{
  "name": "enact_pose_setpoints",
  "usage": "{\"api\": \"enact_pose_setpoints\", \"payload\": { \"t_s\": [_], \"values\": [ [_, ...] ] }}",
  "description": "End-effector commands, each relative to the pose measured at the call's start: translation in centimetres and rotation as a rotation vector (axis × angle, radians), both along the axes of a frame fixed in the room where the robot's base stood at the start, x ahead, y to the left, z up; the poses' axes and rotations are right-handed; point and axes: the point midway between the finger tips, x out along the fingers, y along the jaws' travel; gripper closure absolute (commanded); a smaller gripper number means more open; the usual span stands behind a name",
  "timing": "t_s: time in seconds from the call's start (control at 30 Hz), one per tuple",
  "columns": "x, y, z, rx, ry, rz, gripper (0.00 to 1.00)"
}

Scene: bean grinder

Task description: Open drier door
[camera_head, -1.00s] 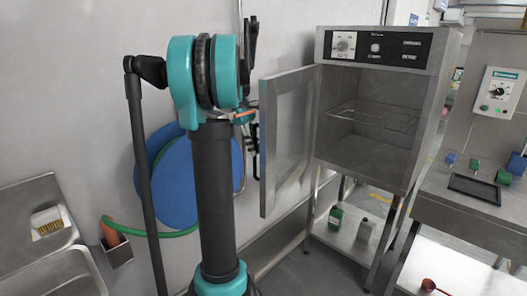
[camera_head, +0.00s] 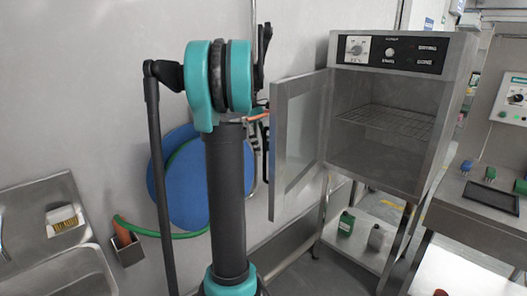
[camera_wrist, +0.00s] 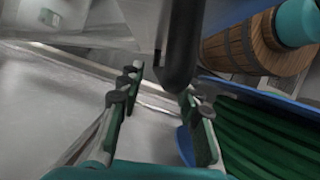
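The drier (camera_head: 385,55) is a steel cabinet with a dark control panel and a wire rack inside. Its door (camera_head: 297,140), a steel frame with a grey window, stands wide open on the left, swung out toward the wall. My arm stands left of the door in the head view and hides most of my gripper there. In the wrist view, my gripper (camera_wrist: 158,90) shows two separated fingers with green pads. A dark rounded bar (camera_wrist: 182,50) lies just beyond and between the fingertips; I cannot tell what it is or whether they touch it.
A blue disc with a green hose (camera_head: 185,190) hangs on the wall behind my arm. A steel sink (camera_head: 60,280) is at the lower left. A steel table with a dark tray (camera_head: 491,198) stands right of the drier. Small bottles (camera_head: 346,222) are on the shelf below.

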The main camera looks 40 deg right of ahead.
Motion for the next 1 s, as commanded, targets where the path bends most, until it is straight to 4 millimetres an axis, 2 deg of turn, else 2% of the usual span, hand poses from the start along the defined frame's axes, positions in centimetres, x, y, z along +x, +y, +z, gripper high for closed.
{"api": "enact_pose_setpoints", "payload": {
  "t_s": [0.2,0.4,1.0],
  "values": [
    [1.4,0.3,3.3,0.0,0.0,0.001,0.66],
    [2.1,0.5,5.1,0.0,0.0,0.0,0.66],
    [2.2,0.5,5.4,-0.001,0.0,-0.001,0.66]
  ]
}}
